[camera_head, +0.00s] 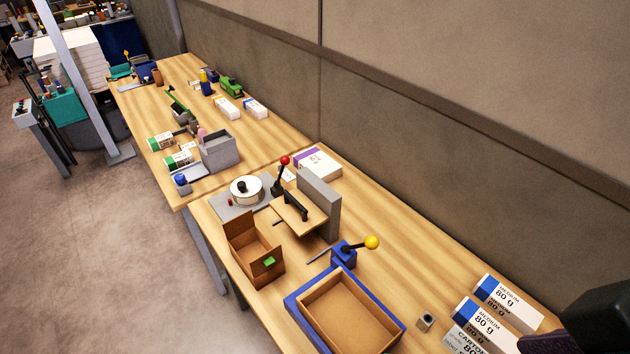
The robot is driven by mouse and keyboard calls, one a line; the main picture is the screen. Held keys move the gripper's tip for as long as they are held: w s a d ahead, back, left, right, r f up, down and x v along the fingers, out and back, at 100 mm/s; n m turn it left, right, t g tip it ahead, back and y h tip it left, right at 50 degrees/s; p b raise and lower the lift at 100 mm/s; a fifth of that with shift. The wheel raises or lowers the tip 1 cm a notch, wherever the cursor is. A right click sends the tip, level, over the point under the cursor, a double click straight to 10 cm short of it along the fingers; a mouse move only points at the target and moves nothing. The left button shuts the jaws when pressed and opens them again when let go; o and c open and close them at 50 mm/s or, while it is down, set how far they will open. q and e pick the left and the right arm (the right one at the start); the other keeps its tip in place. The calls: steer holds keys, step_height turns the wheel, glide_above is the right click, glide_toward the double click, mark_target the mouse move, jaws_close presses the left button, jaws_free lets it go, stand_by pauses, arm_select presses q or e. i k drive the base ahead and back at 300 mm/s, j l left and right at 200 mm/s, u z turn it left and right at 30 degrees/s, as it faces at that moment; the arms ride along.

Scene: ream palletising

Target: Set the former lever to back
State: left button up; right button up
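A lever with a yellow ball knob (372,242) stands on a blue block (343,255) at the back edge of a blue-rimmed frame (292,309). Its short arm leans to the right, toward the wall. A brown open carton (345,318) sits inside the blue frame. A second lever with a red knob (285,160) stands upright farther back, beside a grey plate. A dark part of my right arm shows at the lower right edge, clear of both levers. I cannot make out its fingers. My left gripper is out of view.
Labelled reams (510,302) lie at the right of the table. A small grey block (425,321) lies near the blue frame. An open brown box (253,250), a wooden board (300,213) and a grey upright plate (319,203) stand left of the yellow-knob lever. A wall runs behind.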

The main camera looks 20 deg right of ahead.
mark_target(371, 242)
steer(key=i+l, duration=0.15)
steer(key=l, duration=0.3)
steer(key=i+l+u, duration=0.1)
steer(key=l, duration=0.4)
steer(key=i+l, duration=0.15)
steer(key=l, duration=0.3)
